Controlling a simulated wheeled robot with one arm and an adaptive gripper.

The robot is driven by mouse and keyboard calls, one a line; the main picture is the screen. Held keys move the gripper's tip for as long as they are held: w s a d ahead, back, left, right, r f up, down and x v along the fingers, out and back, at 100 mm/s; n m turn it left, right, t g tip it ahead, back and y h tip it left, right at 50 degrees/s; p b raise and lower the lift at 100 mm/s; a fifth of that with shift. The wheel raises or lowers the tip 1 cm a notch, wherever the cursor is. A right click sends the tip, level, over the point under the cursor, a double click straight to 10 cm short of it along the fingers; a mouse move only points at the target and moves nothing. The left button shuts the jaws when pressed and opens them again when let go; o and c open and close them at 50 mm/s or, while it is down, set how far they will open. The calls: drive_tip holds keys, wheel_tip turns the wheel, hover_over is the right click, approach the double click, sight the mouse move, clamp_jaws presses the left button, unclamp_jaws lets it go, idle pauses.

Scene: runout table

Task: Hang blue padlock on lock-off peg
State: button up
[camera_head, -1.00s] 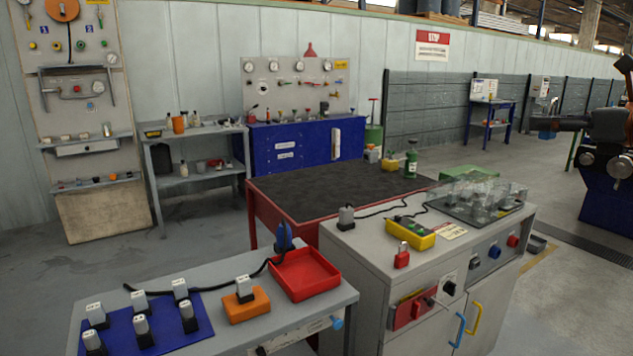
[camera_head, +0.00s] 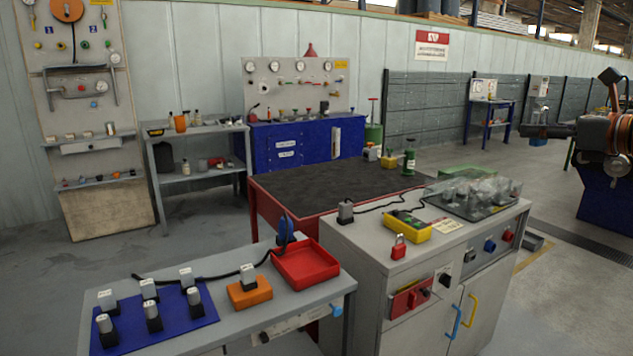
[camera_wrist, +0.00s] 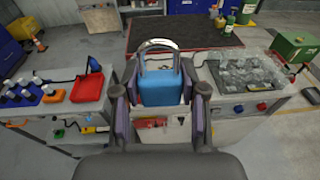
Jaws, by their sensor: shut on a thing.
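The blue padlock (camera_wrist: 162,90) has a silver shackle pointing up and away, standing clear above the jaws in the wrist view. My gripper (camera_wrist: 162,97) is shut on the padlock body, one dark finger on each side. I cannot make out the peg clearly.
Blue (camera_head: 454,322) and yellow (camera_head: 472,312) handles stick out in front. A bench with a red tray (camera_head: 306,263) stands left.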

drive_tip(key=w+a+f+m+t+h, duration=0.1)
drive_tip(key=w+f+m+t+h, duration=0.2)
drive_tip(key=w+f, duration=0.8)
drive_tip(key=w+a+f+m+g+h, duration=0.15)
drive_tip(key=a+f+m+h, duration=0.4)
drive_tip(key=f, duration=1.15)
drive_tip(key=s+a+f+h, duration=0.2)
drive_tip(key=s+a+f, duration=0.15)
drive_tip(key=a, duration=0.55)
drive_tip(key=s+a+f+h, duration=0.2)
drive_tip(key=s+a, duration=0.2)
drive_tip(key=a, duration=0.6)
wheel_tip(320, 180, down, 10)
drive_tip(key=r+b, duration=0.1)
drive_tip(key=b, duration=0.9)
wheel_tip(320, 180, up, 22)
drive_tip(key=p, duration=2.1)
drive_tip(key=shift+d+f+p, duration=0.15)
drive_tip(key=shift+d+p, duration=0.25)
drive_tip(key=shift+s+g, duration=0.1)
drive_tip(key=shift+g, duration=0.15)
